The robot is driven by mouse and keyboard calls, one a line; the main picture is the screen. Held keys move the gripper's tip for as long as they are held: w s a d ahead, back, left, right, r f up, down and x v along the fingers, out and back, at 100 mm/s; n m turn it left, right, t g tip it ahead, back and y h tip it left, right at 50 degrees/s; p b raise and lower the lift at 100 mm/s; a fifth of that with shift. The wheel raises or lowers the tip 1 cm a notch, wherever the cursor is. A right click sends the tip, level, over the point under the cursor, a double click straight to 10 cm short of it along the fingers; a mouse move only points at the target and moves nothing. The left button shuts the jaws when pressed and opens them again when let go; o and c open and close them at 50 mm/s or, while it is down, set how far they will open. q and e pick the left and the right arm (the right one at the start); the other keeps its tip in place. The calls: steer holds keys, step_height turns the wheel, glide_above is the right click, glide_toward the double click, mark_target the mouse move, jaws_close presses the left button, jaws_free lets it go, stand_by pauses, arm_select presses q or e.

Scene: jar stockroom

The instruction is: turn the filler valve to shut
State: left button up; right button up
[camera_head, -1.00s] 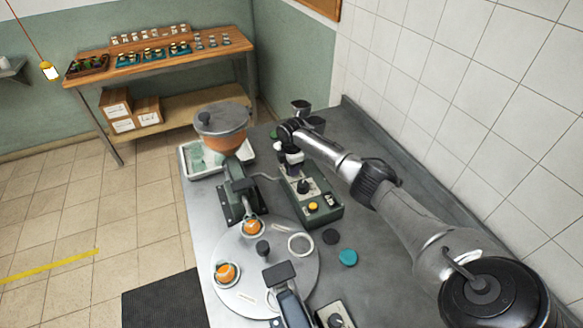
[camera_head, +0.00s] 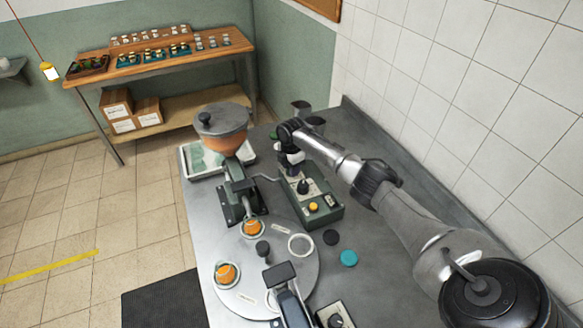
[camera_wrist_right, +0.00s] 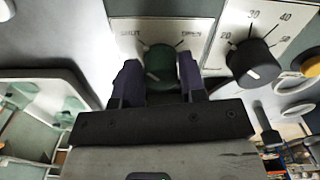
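The filler valve is a dark green knob (camera_wrist_right: 161,62) on a pale plate (camera_wrist_right: 122,27) marked SHUT on the left and OPEN on the right in the right wrist view. My right gripper (camera_wrist_right: 158,78) has one dark finger on each side of the knob and looks closed on it. I cannot clearly make out the knob's pointer. In the head view my right gripper (camera_head: 289,167) is low over the far end of the green control box (camera_head: 325,212), and hides the valve there. The filler with its orange-filled hopper (camera_head: 222,140) stands left of the box. My left gripper is not in view.
A black dial knob (camera_wrist_right: 253,63) with numbers sits close beside the valve; a yellow button (camera_head: 313,207) is nearer. A round turntable (camera_head: 240,290) holds orange-filled jars (camera_head: 227,273). The bench's right side is mostly clear.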

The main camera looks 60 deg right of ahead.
steer(key=o, duration=0.3)
steer(key=shift+f, duration=0.1)
steer(key=shift+o, duration=0.2)
step_height(320, 180, up, 14)
steer(key=b, duration=0.1)
steer(key=shift+b, duration=0.3)
stand_by(0.6)
